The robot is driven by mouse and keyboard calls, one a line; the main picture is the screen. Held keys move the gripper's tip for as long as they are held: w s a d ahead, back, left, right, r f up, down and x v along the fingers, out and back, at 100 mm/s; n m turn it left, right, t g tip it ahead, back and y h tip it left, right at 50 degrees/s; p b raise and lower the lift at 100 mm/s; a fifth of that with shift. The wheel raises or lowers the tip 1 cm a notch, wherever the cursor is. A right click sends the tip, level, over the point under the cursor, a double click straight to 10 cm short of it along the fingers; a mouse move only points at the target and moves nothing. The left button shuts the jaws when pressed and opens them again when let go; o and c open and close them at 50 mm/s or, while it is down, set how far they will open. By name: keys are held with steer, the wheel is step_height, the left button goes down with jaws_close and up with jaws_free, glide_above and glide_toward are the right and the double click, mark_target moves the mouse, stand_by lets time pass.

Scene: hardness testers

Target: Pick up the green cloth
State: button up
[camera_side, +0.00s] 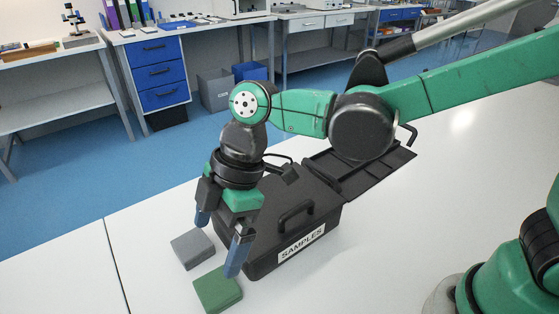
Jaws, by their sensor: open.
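The green cloth (217,290), a folded square pad, lies on the white table at the bottom of the view. My gripper (218,248) points down with its two blue fingers apart and nothing between them. The right fingertip overlaps the upper right edge of the green cloth in the picture; I cannot tell whether it touches it.
The grey folded cloth (192,249) lies just behind the green one. A black case labelled SAMPLES (290,238) stands close to the right of my gripper, its lid open behind it. The white table (60,270) is clear to the left.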

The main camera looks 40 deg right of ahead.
glide_above(216, 287)
steer(key=d, duration=0.2)
step_height(216, 287, down, 6)
steer(key=shift+r, duration=0.1)
steer(key=shift+x, duration=2.65)
steer(key=c, duration=1.2)
step_height(216, 287, up, 20)
